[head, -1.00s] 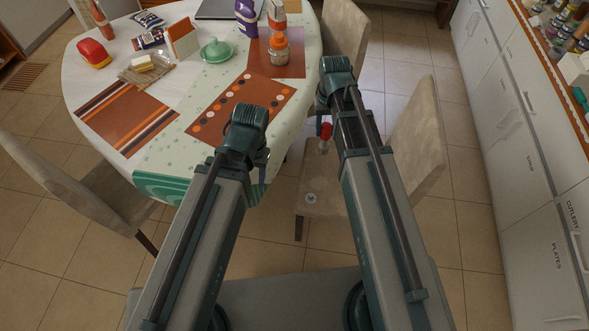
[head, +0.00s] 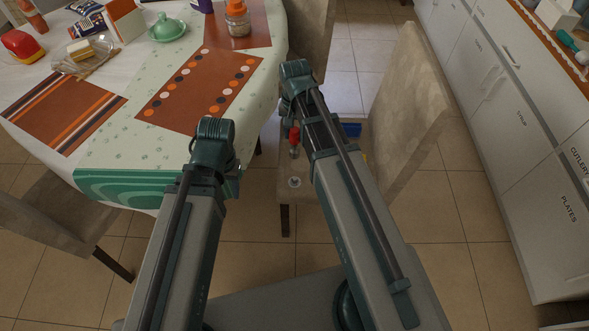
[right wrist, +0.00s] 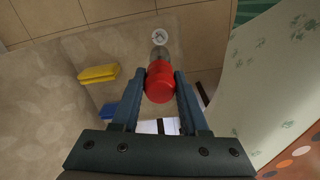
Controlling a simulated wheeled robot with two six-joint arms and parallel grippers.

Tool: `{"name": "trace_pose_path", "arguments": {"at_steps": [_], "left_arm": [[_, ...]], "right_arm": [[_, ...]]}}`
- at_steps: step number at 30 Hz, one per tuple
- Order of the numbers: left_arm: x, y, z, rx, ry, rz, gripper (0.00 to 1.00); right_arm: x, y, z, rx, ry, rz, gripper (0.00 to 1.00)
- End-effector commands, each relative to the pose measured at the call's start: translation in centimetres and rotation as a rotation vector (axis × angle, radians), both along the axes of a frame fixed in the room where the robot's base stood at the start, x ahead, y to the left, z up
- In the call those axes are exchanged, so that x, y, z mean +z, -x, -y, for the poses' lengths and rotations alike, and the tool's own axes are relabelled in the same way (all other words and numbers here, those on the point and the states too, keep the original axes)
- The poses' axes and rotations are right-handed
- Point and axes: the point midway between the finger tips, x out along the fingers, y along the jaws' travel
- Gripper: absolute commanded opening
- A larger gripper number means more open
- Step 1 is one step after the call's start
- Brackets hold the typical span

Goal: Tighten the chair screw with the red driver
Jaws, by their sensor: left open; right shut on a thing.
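The red driver (head: 294,138) is in my right gripper (head: 290,112), its grey shaft pointing down over the seat of the beige chair (head: 272,180). In the right wrist view, the red handle (right wrist: 159,82) sits between the two fingers of the right gripper (right wrist: 160,98). The chair screw (head: 294,182) is a pale round disc on the seat, nearer to me than the driver. It also shows beyond the shaft in the right wrist view (right wrist: 159,37); a gap shows in the head view. My left gripper (head: 232,176) is open and empty by the table's near corner; its fingers are partly hidden.
A yellow object (right wrist: 98,73) and a blue object (right wrist: 108,110) lie on the seat. The chair's backrest (head: 410,100) rises to the right. The dining table (head: 130,150), with placemats and breakfast things, is at the left. White cabinets (head: 490,110) line the right side.

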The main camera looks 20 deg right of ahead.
Motion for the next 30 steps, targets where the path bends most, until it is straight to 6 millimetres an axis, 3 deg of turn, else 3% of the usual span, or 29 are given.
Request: {"name": "trace_pose_path", "arguments": {"at_steps": [1, 3, 12, 18, 30], "left_arm": [[-3.1, 0.0, 0.0, 0.0, 0.0, 0.0, 0.5], [-5.1, 0.0, 0.0, 0.0, 0.0, 0.0, 0.5], [-10.7, 0.0, 0.0, 0.0, 0.0, 0.0, 0.5], [-11.7, 0.0, 0.0, 0.0, 0.0, 0.0, 0.5], [-11.6, 0.0, 0.0, 0.0, 0.0, 0.0, 0.5]], "right_arm": [[-3.1, 0.0, 0.0, -0.031, 0.0, 0.0, 0.0], [-5.1, 0.0, 0.0, -0.077, 0.0, 0.0, 0.0], [-10.7, 0.0, 0.0, -0.226, 0.0, 0.0, 0.0], [-11.7, 0.0, 0.0, -0.264, 0.0, 0.0, 0.0], [-11.6, 0.0, 0.0, -0.268, 0.0, 0.0, 0.0]]}}
